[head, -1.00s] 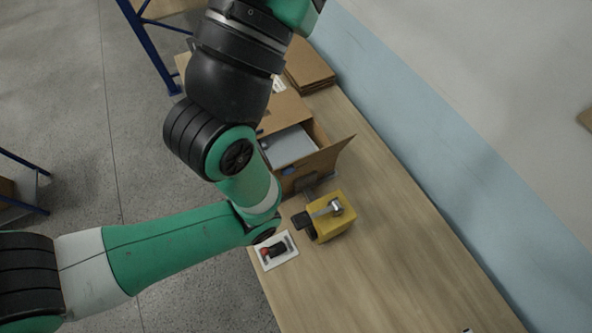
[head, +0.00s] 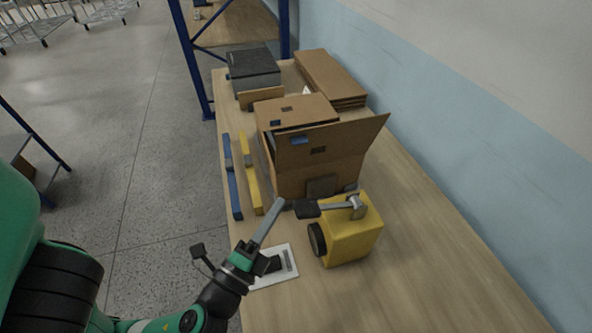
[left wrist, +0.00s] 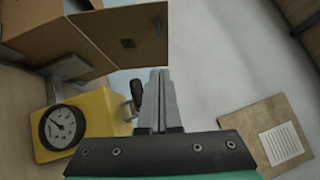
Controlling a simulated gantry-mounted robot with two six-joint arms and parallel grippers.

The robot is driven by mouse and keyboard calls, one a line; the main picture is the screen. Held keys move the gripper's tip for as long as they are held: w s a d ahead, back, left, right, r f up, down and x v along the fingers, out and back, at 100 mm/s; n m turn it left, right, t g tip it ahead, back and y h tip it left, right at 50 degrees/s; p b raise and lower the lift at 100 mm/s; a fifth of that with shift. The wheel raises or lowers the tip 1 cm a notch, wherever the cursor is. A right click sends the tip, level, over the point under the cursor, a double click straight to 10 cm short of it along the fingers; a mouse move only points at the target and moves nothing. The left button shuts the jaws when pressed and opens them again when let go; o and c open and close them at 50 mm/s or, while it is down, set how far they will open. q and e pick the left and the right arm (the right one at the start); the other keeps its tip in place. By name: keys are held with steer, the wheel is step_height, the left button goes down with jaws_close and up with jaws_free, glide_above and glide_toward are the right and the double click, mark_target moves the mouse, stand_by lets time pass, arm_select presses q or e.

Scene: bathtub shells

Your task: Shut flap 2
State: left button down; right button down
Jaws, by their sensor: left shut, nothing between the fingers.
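An open cardboard box (head: 318,176) stands on the table in the head view. Its near flap (head: 345,138) sticks up and out to the right, with a blue mark and a dark mark on it. Its far flap (head: 295,108) lies about flat over the top. No number is readable on the flaps, so I cannot tell which is flap 2. My left gripper (head: 280,203) is shut and empty, in front of the box and left of the yellow device. In the left wrist view the shut fingers (left wrist: 160,75) point toward the raised flap (left wrist: 125,42), apart from it. My right gripper is out of view.
A yellow device (head: 352,238) with a gauge and a hammer (head: 345,204) on top stand close before the box. Blue (head: 232,180) and yellow (head: 250,175) bars lie left of it. Flat cardboard (head: 330,75) and a grey box (head: 253,68) are behind. The right side of the table is clear.

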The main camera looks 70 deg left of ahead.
arm_select(q)
steer(key=p, duration=0.4)
glide_toward(302, 143)
steer(key=w, duration=0.4)
steer(key=shift+w+a+r+p, duration=0.1)
steer(key=shift+a+r+p, duration=0.1)
steer(key=shift+a, duration=0.4)
steer(key=shift+w+a+r+p, duration=0.1)
steer(key=shift+a+p, duration=0.1)
steer(key=shift+a, duration=0.4)
steer(key=shift+a+r+p, duration=0.2)
steer(key=shift+a, duration=0.4)
